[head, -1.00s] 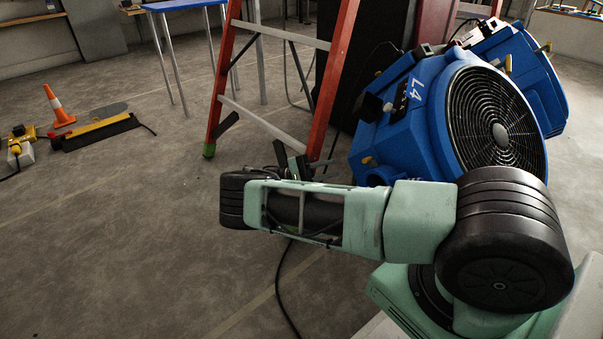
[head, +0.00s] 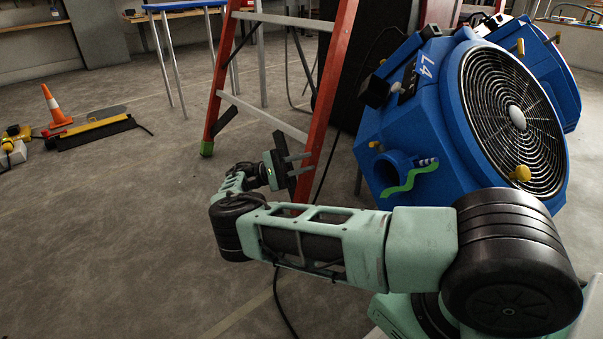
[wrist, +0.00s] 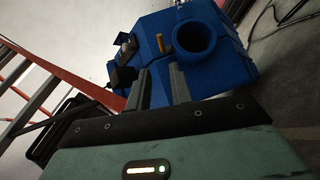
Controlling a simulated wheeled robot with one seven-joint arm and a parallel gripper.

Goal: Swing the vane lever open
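A blue drying fan (head: 455,115) marked L4 stands at the right in the head view. It has a round outlet (head: 394,170), also facing me in the wrist view (wrist: 194,41). A short yellow lever (wrist: 166,43) sticks up beside the outlet in the wrist view; it appears to be the small yellow piece (head: 375,145) in the head view. I cannot tell for sure that it is the vane lever. My gripper (head: 304,164) is left of the fan, apart from it. Its fingers (wrist: 159,86) are open and empty, pointing toward the fan.
An orange stepladder (head: 333,85) stands just behind my gripper. A green wavy strip (head: 408,180) hangs at the outlet. Another blue fan (head: 560,75) stands behind the first. A black cable lies on the floor.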

